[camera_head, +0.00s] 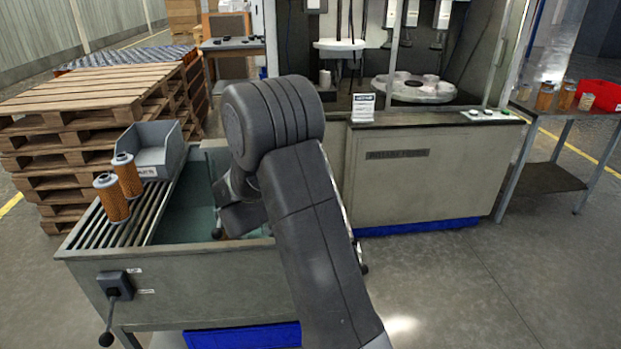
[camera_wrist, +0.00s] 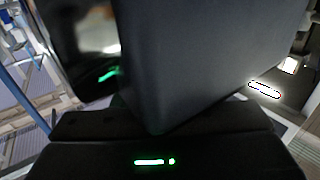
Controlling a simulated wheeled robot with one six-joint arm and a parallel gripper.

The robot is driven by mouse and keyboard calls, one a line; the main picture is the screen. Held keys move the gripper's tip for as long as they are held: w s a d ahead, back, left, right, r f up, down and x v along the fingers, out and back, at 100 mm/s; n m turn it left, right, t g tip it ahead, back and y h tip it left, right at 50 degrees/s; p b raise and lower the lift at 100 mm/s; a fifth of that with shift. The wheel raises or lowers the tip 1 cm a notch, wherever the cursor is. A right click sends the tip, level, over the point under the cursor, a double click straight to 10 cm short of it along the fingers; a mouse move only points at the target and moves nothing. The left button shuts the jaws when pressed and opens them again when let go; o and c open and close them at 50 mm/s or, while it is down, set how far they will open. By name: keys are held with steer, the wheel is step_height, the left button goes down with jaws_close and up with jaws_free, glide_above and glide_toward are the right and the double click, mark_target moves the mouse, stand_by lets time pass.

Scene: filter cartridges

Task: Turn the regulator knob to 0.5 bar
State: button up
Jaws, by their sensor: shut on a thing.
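My gripper (camera_wrist: 158,130) shows in the wrist view as a dark body with a green light, close to the lens. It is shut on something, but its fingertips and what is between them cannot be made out. A large dark grey block fills the middle of that view, and a dark round shape with a shiny face is at its upper left. In the head view my arm reaches over the grey wash bench (camera_head: 190,294) and bends down behind itself, so the fingertips are hidden. I cannot pick out the regulator knob or its scale in either view.
Two orange filter cartridges (camera_head: 113,199) stand on the bench's slatted rack beside a grey bin (camera_head: 160,160). A ball-ended lever (camera_head: 114,290) is on the bench front. Pallets (camera_head: 85,95) stand left. Behind is a test cabinet (camera_head: 425,180); a side table (camera_head: 570,112) holds a red bin (camera_head: 600,95).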

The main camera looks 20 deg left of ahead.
steer(key=shift+m+g+h+p, duration=1)
steer(key=shift+m+g+h, duration=0.9)
steer(key=shift+h, duration=0.7)
steer(key=shift+m, duration=0.3)
steer(key=o, duration=1)
steer(key=shift+c, duration=0.2)
steer(key=v, duration=1.3)
steer(key=shift+a+b, duration=0.45)
